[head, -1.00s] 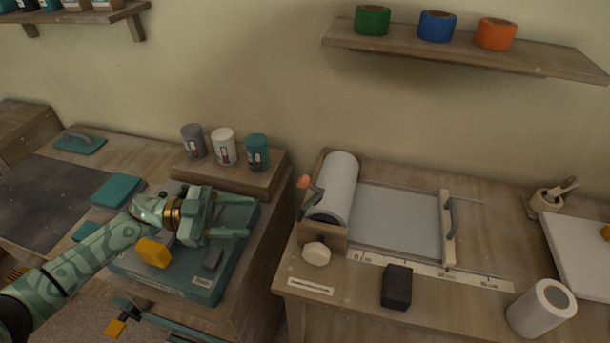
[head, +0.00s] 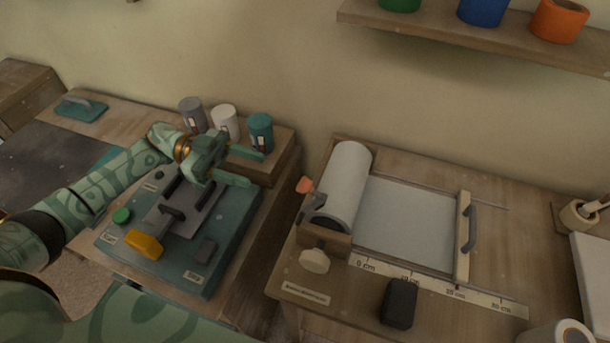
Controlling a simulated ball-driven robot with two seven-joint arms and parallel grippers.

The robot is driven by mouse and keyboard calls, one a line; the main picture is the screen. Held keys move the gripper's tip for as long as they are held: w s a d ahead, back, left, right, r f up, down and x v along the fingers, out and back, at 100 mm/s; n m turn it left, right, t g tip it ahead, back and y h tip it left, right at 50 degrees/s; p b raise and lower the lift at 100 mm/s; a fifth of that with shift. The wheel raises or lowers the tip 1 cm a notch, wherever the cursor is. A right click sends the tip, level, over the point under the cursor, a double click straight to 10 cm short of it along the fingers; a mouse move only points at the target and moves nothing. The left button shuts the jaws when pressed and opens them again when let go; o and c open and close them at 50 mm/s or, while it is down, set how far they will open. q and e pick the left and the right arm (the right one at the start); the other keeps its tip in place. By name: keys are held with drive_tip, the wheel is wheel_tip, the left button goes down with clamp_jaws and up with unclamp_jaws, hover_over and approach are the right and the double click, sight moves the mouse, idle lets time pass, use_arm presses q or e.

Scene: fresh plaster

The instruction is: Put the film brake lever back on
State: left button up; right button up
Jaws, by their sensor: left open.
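A dark lever with an orange end (head: 305,186) shows at the left end of the white film roll (head: 345,185), above the wooden roll holder (head: 323,239). I cannot tell whether it is seated on its mount. A cream knob (head: 315,261) is at the holder's front. My left gripper (head: 255,168) is open and empty, its fingers pointing right. It is above the back of the green machine (head: 225,235), left of the roll and apart from the lever. My right gripper is not in view.
The green machine has a yellow handle (head: 145,244) and a green button (head: 121,215). Paint cans (head: 226,122) stand on a raised block behind it. A gap separates the two benches. A wall shelf (head: 460,30) hangs above.

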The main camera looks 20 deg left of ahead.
sight(304, 185)
use_arm(q)
drive_tip(key=d+p, duration=0.2)
drive_tip(key=d, duration=1)
drive_tip(key=shift+s+d, duration=0.15)
drive_tip(key=shift+d, duration=0.05)
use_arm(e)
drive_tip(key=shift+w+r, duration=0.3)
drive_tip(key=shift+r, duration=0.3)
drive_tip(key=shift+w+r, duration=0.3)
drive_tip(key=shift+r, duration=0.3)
